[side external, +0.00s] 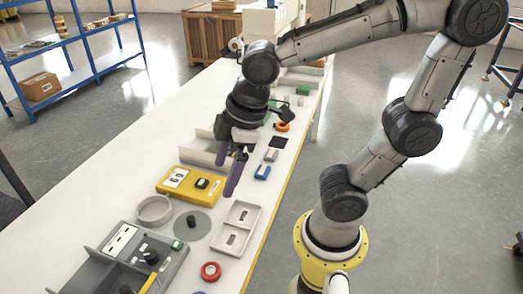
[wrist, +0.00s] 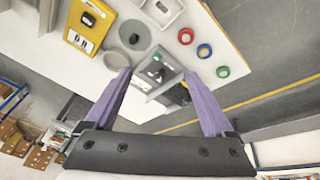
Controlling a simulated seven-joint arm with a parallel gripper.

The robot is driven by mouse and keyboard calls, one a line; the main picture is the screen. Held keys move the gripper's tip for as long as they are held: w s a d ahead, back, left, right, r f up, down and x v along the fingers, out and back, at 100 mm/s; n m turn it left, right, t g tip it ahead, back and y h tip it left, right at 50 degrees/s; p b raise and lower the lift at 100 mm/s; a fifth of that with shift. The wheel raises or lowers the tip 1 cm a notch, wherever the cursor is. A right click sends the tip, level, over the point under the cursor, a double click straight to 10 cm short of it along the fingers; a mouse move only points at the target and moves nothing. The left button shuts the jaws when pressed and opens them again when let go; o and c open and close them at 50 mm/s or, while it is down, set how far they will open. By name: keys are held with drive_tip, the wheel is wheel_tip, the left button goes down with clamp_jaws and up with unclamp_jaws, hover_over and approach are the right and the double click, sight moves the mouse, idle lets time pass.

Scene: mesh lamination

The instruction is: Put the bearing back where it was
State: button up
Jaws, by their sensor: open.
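My gripper (side external: 230,172) is open and empty above the white bench, near the yellow box (side external: 171,192). In the wrist view its two purple fingers (wrist: 157,74) stand wide apart, with a grey partitioned tray (wrist: 167,91) showing between and below them. I cannot tell for sure which item is the bearing. A small black cylinder (side external: 191,221) stands on a grey round disc (side external: 205,228); both also show in the wrist view. Another black piece (side external: 201,183) sits on the yellow box. A red ring (side external: 210,271) lies near the front of the bench.
A grey round dish (side external: 154,210) and a white two-compartment tray (side external: 236,246) flank the disc. Green (wrist: 204,50) and blue (wrist: 223,71) rings lie near the red one.

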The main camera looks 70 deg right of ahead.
drive_tip(key=s+d+r+m+t+h, duration=0.1)
drive_tip(key=s+d+r+m+t, duration=0.1)
drive_tip(key=s+d+m, duration=0.4)
drive_tip(key=shift+m, duration=0.7)
drive_tip(key=shift+w, duration=0.1)
idle(0.3)
